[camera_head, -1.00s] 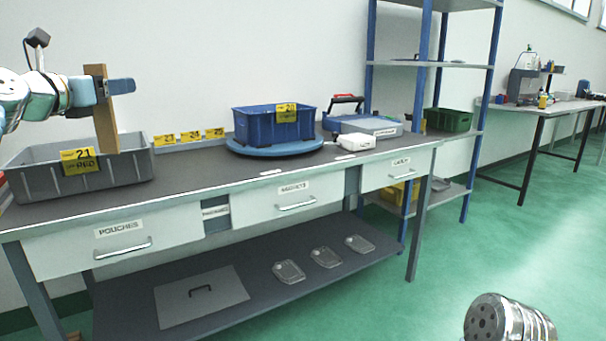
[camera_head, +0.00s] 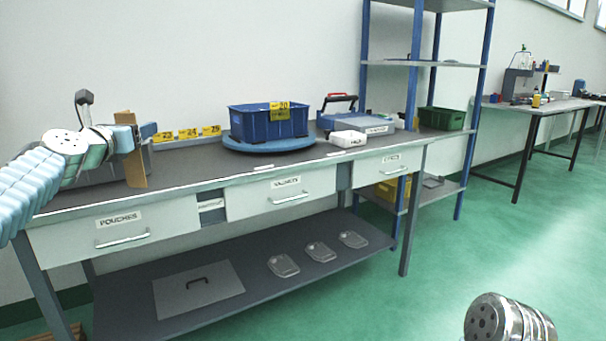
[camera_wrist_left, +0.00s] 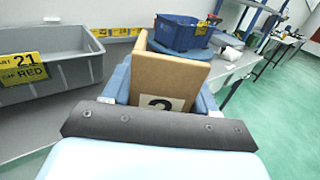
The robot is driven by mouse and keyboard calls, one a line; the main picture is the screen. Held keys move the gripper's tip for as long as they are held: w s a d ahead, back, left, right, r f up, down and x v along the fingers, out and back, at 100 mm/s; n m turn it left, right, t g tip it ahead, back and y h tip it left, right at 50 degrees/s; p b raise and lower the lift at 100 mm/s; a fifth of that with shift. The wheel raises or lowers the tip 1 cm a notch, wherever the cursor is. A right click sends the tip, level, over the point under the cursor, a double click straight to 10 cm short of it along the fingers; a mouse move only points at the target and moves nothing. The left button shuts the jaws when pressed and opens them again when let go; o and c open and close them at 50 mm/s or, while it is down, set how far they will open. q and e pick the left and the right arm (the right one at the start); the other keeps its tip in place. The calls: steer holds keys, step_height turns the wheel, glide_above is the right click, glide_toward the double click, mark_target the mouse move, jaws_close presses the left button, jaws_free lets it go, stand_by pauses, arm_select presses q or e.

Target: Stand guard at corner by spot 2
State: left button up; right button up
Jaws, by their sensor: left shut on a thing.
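A brown L-shaped corner guard (camera_head: 133,165) is held upright at the left end of the workbench. My left gripper (camera_head: 132,138) is shut on it. In the left wrist view the guard (camera_wrist_left: 170,75) stands between the two blue fingers, its two faces meeting at an angle. A white label (camera_wrist_left: 160,102) with a dark digit, partly hidden by my gripper, shows low on the guard. Whether the guard's lower end touches the bench top cannot be told. No marked spot 2 can be made out on the bench.
A grey bin (camera_wrist_left: 60,68) marked 21 RED stands behind my left gripper. A blue bin (camera_head: 270,125) sits on a round blue turntable (camera_head: 240,141). Yellow tags (camera_head: 187,134) line the bench's back edge. The bench top (camera_head: 195,170) is clear in front.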

arm_select(q)
steer(key=w+d+f+n+y, duration=0.1)
steer(key=d+f+y, duration=0.15)
steer(key=f, duration=1.05)
steer(key=w+d+f+n+y, duration=0.15)
steer(key=d+f, duration=0.25)
steer(key=f, duration=1)
steer(key=s+d+f+m+h, duration=0.1)
steer(key=s+d+f+h, duration=0.1)
steer(key=s+d+f, duration=0.8)
step_height(320, 180, down, 2)
steer(key=shift+s+d+f, duration=0.1)
steer(key=shift+s+d, duration=0.15)
steer(key=shift+s, duration=1)
steer(key=shift+a, duration=0.1)
